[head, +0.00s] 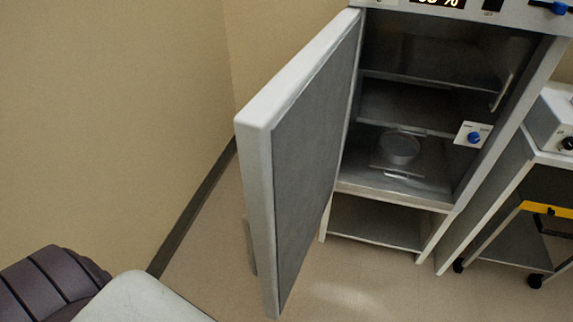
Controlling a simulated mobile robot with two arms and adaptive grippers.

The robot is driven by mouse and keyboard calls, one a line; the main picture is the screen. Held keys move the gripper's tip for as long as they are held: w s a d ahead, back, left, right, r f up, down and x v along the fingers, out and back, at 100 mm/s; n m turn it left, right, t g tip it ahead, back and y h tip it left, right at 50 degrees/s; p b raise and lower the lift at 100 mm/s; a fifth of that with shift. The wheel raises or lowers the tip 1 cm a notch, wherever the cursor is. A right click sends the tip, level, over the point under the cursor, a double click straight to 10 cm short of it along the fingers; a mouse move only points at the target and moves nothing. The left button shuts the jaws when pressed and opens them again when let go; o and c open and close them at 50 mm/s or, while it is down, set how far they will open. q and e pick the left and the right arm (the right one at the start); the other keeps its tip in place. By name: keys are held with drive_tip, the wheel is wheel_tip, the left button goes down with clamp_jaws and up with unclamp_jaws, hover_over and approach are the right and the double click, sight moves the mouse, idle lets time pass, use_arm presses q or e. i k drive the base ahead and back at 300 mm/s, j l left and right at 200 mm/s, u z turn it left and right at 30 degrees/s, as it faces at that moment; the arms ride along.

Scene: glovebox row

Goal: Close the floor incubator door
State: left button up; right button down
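The floor incubator (350,186) stands at the upper right of the head view, on an open-framed stand. Its door (305,150) is hinged on the left and swung wide open toward me, with its grey inner face turned to the right. Inside the chamber are several shelves, and a round dish-like object (399,148) sits on a lower one. A display and controls show along the incubator's top edge. Neither of my grippers is in view. Part of my own body shows at the bottom left, apart from the door.
A wheeled cart (520,225) with a yellow-edged lower part stands right of the incubator, carrying a white device (555,125). A beige wall (120,100) with a dark baseboard runs along the left. The floor (390,290) in front of the incubator is clear.

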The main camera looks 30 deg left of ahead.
sight(289, 135)
drive_tip(key=i+j+z, duration=0.1)
drive_tip(key=j+z, duration=0.15)
drive_tip(key=j, duration=0.65)
drive_tip(key=j+z, duration=0.25)
drive_tip(key=j, duration=0.65)
